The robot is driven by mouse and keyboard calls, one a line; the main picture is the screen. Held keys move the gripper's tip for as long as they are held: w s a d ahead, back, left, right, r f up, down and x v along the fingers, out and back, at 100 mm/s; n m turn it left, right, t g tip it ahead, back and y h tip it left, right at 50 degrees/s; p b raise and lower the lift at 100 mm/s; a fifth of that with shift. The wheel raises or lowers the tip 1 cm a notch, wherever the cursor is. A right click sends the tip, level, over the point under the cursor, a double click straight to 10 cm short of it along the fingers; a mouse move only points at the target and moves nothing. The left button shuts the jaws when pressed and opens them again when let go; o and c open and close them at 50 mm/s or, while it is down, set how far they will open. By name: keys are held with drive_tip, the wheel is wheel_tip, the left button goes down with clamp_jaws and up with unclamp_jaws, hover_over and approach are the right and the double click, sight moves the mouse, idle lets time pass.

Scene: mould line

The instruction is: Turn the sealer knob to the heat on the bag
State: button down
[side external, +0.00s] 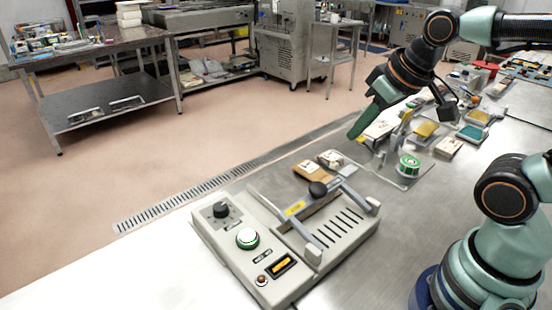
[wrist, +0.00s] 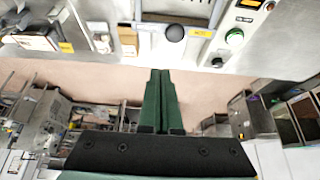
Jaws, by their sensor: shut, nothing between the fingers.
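The sealer (side external: 215,240) is a pale grey machine on the metal table in the side view. Its black knob (side external: 221,209) sits on a square plate at its left corner. The knob also shows at the upper right of the wrist view (wrist: 217,62); its setting is too small to read. A brown bag (side external: 312,172) with a white label lies behind the sealer, its print unreadable; it seems to show in the wrist view (wrist: 127,37). My gripper (side external: 353,135) has dark green fingers, shut and empty, raised in the air well apart from the knob.
A green-and-white tin (side external: 409,165) and several packets crowd the table to the right. Open floor lies beyond the table edge.

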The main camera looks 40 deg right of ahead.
drive_tip(key=c, duration=0.9)
unclamp_jaws()
drive_tip(key=shift+w, duration=0.1)
drive_tip(key=o, duration=0.5)
drive_tip(key=shift+w+a+r+n, duration=0.25)
drive_tip(key=shift+w+n, duration=0.05)
drive_tip(key=shift+n, duration=0.2)
drive_tip(key=n+g, duration=0.6)
drive_tip(key=n, duration=2.2)
hover_over(220, 207)
wheel_tip(220, 207, down, 9)
wheel_tip(220, 207, down, 11)
drive_tip(key=shift+f, duration=0.1)
